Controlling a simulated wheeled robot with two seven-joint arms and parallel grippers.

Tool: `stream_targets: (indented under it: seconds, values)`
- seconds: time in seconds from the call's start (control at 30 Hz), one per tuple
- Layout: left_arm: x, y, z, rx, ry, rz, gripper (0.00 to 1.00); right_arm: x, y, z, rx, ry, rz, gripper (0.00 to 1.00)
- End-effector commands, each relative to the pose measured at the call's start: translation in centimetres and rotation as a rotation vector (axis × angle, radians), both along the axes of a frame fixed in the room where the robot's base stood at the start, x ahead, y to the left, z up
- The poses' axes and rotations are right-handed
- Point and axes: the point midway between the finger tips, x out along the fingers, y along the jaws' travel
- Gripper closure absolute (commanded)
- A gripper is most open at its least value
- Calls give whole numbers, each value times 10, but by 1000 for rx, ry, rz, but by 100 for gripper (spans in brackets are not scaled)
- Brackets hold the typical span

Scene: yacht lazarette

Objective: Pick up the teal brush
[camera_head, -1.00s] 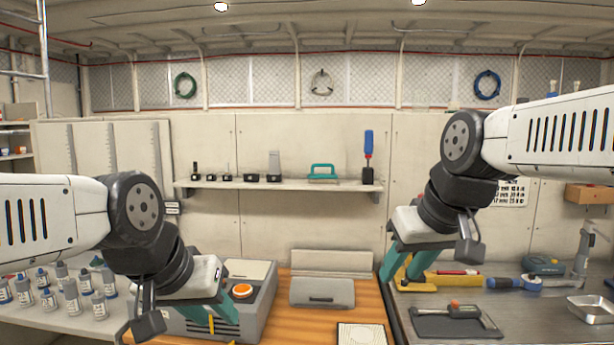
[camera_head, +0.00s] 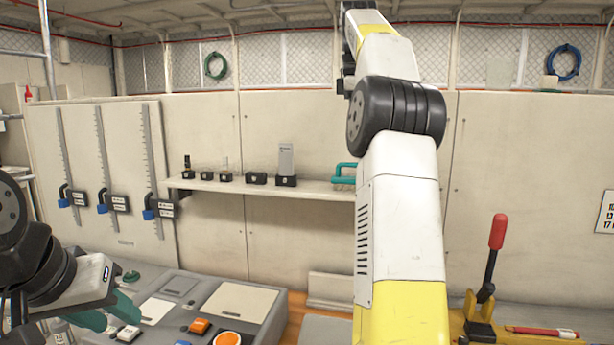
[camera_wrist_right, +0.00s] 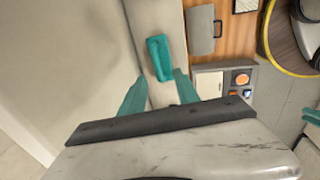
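The teal brush (camera_head: 343,175) stands on the wall shelf at its right visible part, and my right arm hides most of it. In the right wrist view the teal brush (camera_wrist_right: 160,58) shows from above, its handle just ahead of the fingertips. My right gripper (camera_wrist_right: 161,78) is open and empty, with one finger to either side of the brush's near end. I cannot tell the height gap between them. My right gripper is out of sight in the head view. My left gripper (camera_head: 114,316) is low at the left, away from the brush, with its fingers apart.
The shelf (camera_head: 225,187) also holds several small black-based items left of the brush. A grey control console (camera_head: 255,300) with orange buttons stands below. A red-handled lever (camera_head: 497,232) rises at the lower right. Blue-ended gauges (camera_head: 109,200) hang at left.

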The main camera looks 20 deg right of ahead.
Motion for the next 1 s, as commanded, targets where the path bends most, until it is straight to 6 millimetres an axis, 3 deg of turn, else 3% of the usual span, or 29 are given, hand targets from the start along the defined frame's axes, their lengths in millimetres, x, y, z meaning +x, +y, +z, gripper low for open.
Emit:
stream_targets:
  seconds: [0.53,0.8,1.0]
  values:
    - [0,0,0,0,0,0,64,6,-5,-31,-4,8,13,62]
    - [0,0,0,0,0,0,64,11,-7,-66,-4,8,13,62]
    - [0,0,0,0,0,0,64,14,-8,-76,-5,5,13,62]
